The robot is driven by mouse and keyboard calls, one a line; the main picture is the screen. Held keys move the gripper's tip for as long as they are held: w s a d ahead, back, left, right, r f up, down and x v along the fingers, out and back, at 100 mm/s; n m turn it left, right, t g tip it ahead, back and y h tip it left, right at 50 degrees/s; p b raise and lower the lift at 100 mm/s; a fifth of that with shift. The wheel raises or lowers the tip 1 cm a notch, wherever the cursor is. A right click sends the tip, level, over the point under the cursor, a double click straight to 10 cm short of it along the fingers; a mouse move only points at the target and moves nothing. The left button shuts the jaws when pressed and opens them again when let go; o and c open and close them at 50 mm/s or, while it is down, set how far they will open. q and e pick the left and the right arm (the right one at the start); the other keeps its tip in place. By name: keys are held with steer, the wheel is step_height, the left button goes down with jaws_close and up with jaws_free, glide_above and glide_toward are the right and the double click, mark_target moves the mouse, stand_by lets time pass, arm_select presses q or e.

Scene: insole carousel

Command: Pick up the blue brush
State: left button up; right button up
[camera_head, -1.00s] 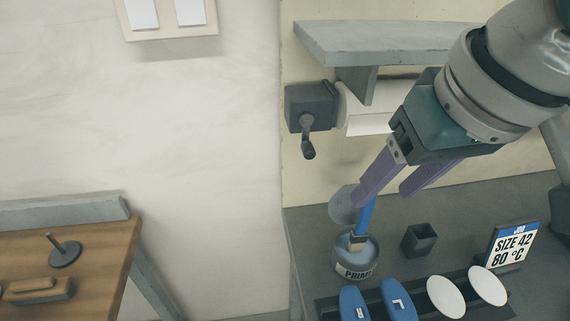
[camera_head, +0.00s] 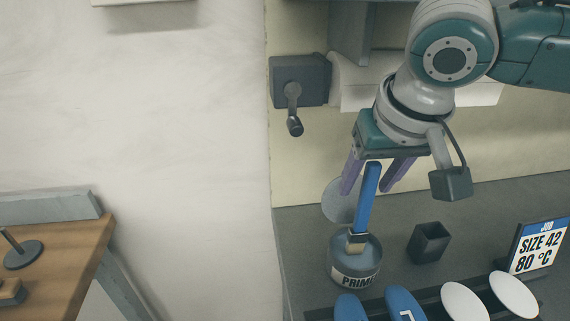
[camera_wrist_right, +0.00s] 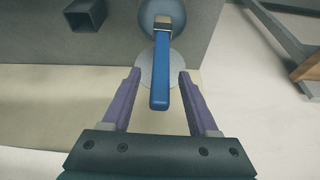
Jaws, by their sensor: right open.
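The blue brush (camera_head: 367,200) stands upright, slightly tilted, with its bristle end in the grey primer can (camera_head: 355,272). Its blue handle points up. My right gripper (camera_head: 372,190) is open, its two purple fingers pointing down behind the upper part of the handle in the head view. In the right wrist view the brush handle (camera_wrist_right: 161,75) lies between the two open fingers (camera_wrist_right: 160,78), with a gap on each side. No contact shows. The primer can's rim (camera_wrist_right: 160,12) shows at the top of that view. My left gripper is not in view.
A small dark square cup (camera_head: 428,243) stands right of the can. Blue and white insoles (camera_head: 465,302) lie along the front, and a size sign (camera_head: 540,247) stands at right. A grey box with a crank (camera_head: 299,82) is on the wall. A wooden table (camera_head: 60,255) is at left.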

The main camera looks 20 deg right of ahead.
steer(key=shift+x, duration=0.95)
steer(key=shift+c, duration=0.2)
jaws_close()
stand_by(0.5)
